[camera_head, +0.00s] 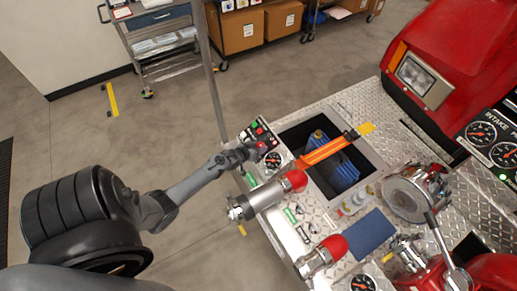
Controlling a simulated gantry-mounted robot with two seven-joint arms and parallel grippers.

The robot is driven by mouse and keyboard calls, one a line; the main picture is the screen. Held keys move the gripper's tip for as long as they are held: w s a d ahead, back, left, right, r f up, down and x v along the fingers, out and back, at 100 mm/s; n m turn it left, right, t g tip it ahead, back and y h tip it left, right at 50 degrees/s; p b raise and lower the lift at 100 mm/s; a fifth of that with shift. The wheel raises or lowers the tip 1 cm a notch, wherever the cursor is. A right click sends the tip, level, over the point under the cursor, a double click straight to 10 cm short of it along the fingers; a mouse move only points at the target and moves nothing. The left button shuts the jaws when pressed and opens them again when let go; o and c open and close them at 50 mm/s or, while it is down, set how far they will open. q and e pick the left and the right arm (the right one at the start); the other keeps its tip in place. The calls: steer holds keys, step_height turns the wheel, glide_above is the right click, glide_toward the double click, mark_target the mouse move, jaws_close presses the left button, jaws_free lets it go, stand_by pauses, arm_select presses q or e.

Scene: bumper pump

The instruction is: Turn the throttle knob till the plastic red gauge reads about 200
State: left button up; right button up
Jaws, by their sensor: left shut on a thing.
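My left gripper (250,151) reaches in from the left to the small control panel at the near edge of the bumper. It is shut on the throttle knob (262,146), a small red knob mostly hidden by the fingers. A small round dark gauge (272,160) sits just below the knob on the same panel. Its reading is too small to make out. Other round gauges with red needles (481,134) are on the INTAKE panel at the right. I cannot tell which gauge is the plastic red one. My right gripper is not in view.
Two red-capped metal fittings (265,195) (320,256) stick out just below the gripper. An open bay (290,138) with an orange strap (328,150) and blue items lies right of it. A grey pole (213,85) rises behind. Carts and boxes (238,30) stand far back.

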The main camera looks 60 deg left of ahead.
arm_select(q)
steer(key=shift+m+h, duration=0.3)
steer(key=shift+m, duration=0.3)
steer(key=o, duration=1.1)
steer(key=shift+c, duration=0.2)
steer(key=shift+s, duration=0.1)
steer(key=shift+s+r, duration=0.2)
steer(key=v, duration=1)
steer(key=shift+s+p, duration=0.15)
steer(key=shift+p, duration=0.3)
steer(key=shift+f, duration=0.15)
